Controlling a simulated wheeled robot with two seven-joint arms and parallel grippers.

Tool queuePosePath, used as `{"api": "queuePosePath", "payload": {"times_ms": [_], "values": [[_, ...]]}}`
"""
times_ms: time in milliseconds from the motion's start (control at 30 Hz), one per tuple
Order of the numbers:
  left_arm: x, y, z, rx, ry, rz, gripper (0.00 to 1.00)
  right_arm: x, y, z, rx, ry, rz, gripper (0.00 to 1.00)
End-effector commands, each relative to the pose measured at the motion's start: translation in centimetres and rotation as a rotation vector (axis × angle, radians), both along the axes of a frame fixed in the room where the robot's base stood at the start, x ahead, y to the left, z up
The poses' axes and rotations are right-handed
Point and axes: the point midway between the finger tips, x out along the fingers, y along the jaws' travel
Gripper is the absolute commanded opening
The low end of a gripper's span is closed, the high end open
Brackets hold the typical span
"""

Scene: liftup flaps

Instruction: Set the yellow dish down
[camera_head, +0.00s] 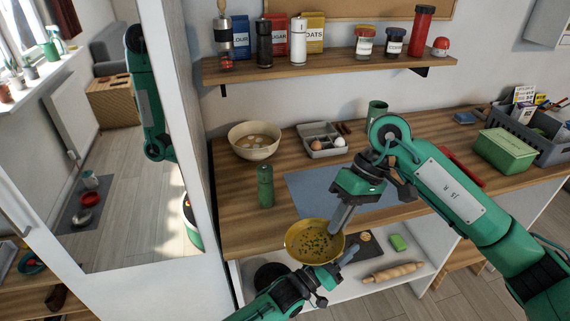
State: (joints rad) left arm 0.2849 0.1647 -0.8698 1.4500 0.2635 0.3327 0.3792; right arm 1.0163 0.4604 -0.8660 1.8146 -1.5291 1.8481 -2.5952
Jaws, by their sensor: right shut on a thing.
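The yellow dish (310,250), a round bowl with green bits in it, is in front of the counter's front edge, above the lower shelf. My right gripper (338,226) reaches down from the right and is shut on the dish's right rim. My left gripper (342,262) is just below and right of the dish; one grey finger shows beside it. Whether the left fingers are open or touch the dish is hidden. A blue-grey mat (308,189) lies on the wooden counter (238,203) behind the dish.
On the counter are a beige bowl (254,140), a green bottle (265,186), an egg tray (322,150) and a green box (504,150). The lower shelf (345,291) holds a rolling pin (393,272) and a green block (398,242). A wall shelf (330,68) hangs above. A mirror stands left.

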Motion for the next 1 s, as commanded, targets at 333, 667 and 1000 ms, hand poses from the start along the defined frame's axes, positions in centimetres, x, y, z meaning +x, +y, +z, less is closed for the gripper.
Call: {"api": "queuePosePath", "payload": {"times_ms": [333,667,1000], "values": [[1.2,0.2,11.9,0.324,-0.975,-0.05,0.37,0.0,0.0,0.0,0.0,0.0,0.0,0.0],[1.3,2.3,15.6,0.621,-1.85,-0.199,0.37,0.0,0.0,0.0,0.0,0.0,0.0,0.0],[-1.0,6.9,21.4,0.696,-2.477,-0.66,0.37,0.0,0.0,0.0,0.0,0.0,0.0,0.0]]}}
